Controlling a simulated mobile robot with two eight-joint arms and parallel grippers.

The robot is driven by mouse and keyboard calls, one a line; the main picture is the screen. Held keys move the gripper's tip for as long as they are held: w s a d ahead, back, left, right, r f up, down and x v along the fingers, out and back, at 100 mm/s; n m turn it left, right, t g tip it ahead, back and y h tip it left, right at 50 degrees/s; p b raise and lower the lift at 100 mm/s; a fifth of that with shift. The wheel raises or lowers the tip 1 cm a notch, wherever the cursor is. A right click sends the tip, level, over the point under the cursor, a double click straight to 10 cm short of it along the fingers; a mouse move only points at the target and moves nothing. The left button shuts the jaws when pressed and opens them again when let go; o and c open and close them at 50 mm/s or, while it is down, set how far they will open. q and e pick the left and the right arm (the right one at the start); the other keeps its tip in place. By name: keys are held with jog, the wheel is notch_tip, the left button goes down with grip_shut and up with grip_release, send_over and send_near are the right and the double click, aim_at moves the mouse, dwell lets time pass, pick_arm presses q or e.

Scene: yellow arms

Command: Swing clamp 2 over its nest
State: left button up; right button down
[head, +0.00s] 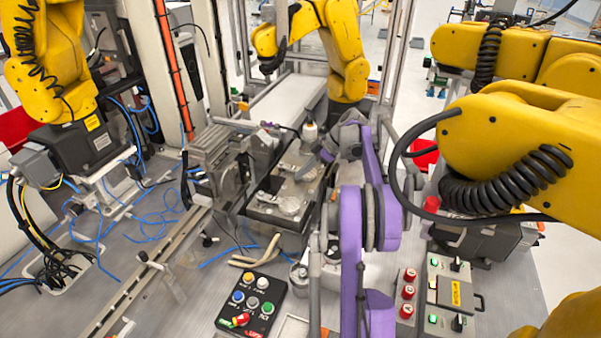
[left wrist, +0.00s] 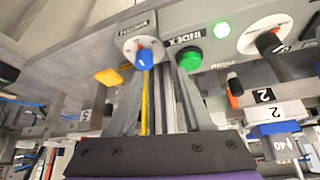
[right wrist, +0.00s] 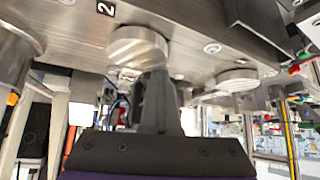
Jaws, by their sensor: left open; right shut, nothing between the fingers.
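A metal fixture plate (head: 265,208) with round discs lies in the middle of the head view. In the right wrist view, a label 2 (right wrist: 105,9) sits beside a round metal disc (right wrist: 137,45). A second disc (right wrist: 237,78) is to the right. I cannot tell for sure which part is clamp 2 or whether it is over its nest. My right gripper (right wrist: 157,85) is shut and empty, its fingertips in front of the disc by label 2; it reaches the fixture in the head view (head: 327,155). My left gripper (left wrist: 160,90) is open and empty, near a panel.
A black button box (head: 251,303) stands before the fixture. A grey switch box (head: 440,300) is at right. Yellow robot arms (head: 510,140) crowd the right side.

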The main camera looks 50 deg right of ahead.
pick_arm(q)
jog(key=shift+r, duration=0.1)
pick_arm(e)
jog(key=shift+s+d, duration=0.2)
jog(key=shift+d, duration=0.2)
pick_arm(q)
jog(key=shift+w+r, duration=0.15)
pick_arm(e)
jog(key=shift+d+r, duration=0.1)
jog(key=shift+r, duration=0.2)
jog(key=p+v, duration=0.2)
jog(key=v, duration=0.4)
jog(key=shift+r, duration=0.2)
jog(key=shift+s+r, duration=0.15)
pick_arm(q)
jog(key=r, duration=0.1)
jog(key=w+r, duration=0.2)
jog(key=shift+d+r+t, duration=0.1)
jog(key=shift+d+t, duration=0.15)
jog(key=shift+t, duration=0.05)
pick_arm(e)
jog(key=shift+s, duration=0.1)
pick_arm(q)
jog(key=shift+s, duration=0.1)
pick_arm(e)
jog(key=shift+a, duration=0.2)
pick_arm(q)
jog(key=shift+a, duration=0.1)
pick_arm(e)
jog(key=shift+a, duration=0.1)
